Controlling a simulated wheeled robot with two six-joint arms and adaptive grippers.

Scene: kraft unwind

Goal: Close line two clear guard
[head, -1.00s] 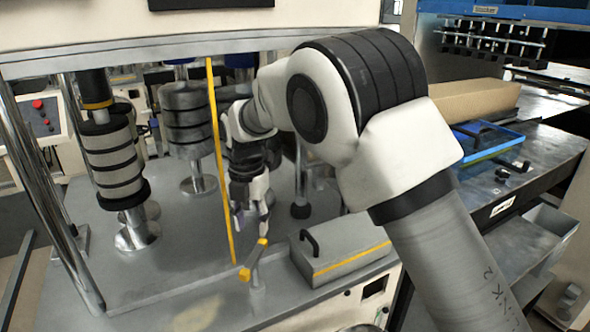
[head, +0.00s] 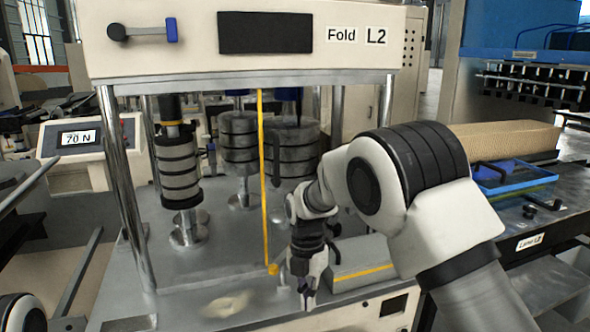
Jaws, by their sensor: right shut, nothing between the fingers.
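The Fold L2 machine (head: 230,63) stands in front of me. A thin upright yellow strip (head: 264,180) runs down its front and looks like the edge of the clear guard; the transparent pane itself is hard to make out. A yellow-ended lever (head: 272,269) sits at the strip's foot. A dark curved handle shape (head: 275,168) shows beside the strip, in front of the rolls. My right gripper (head: 307,302) points down, shut and empty, in front of the machine, to the right of the strip and lever. It appears apart from both. My left gripper is out of view.
Banded rolls (head: 178,172) stand on the machine's deck. A grey box with a yellow stripe (head: 362,268) sits right of my gripper, partly behind my arm. A blue tray (head: 515,178) and cardboard (head: 507,138) lie on the right-hand bench.

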